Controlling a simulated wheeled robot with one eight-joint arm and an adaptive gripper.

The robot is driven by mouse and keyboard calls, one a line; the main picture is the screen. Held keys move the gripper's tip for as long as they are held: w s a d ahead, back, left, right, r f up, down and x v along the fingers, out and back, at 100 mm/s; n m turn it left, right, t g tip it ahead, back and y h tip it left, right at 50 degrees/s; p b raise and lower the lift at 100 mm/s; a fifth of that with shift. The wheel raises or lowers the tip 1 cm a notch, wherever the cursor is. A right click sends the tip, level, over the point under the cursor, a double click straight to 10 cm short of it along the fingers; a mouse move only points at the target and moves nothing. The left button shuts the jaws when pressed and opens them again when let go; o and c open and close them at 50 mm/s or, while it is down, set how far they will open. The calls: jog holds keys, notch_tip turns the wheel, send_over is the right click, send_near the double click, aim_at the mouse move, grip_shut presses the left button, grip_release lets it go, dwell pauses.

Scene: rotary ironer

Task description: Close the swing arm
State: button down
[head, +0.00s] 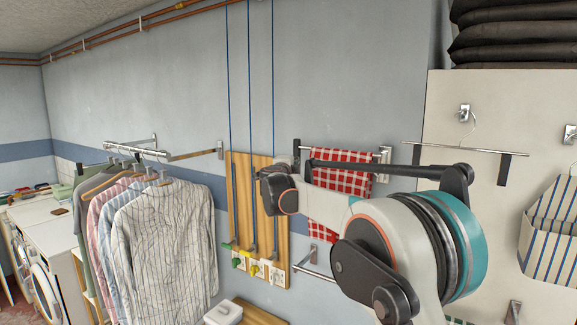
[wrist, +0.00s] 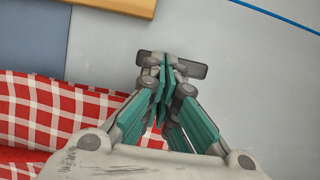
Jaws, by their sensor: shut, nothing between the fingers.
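A wall rail with a dark upright end piece (head: 297,163) and a bright bracket (head: 384,160) carries a red checked cloth (head: 342,182); I cannot tell for certain that it is the swing arm. In the wrist view the red checked cloth (wrist: 45,110) is at lower left. My gripper (wrist: 166,68) has its green fingers together and empty. A dark grey bar (wrist: 197,71) shows just behind its tips, seemingly that end piece; contact cannot be told. In the head view my arm hides part of the rail and cloth, and the fingers cannot be made out.
A wooden board (head: 240,195) with cords and coloured pulls is on the wall to the left. Striped shirts (head: 165,245) hang farther left, near white machines (head: 50,245). Another rail (head: 465,147) is on the pale panel at right. A lower rail (head: 314,270) sits below the cloth.

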jog(key=w, duration=0.1)
jog(key=w+d, duration=0.1)
jog(key=shift+w+d+r, duration=0.1)
jog(key=shift+w+d, duration=0.2)
jog(key=shift+w, duration=0.05)
dwell(0.4)
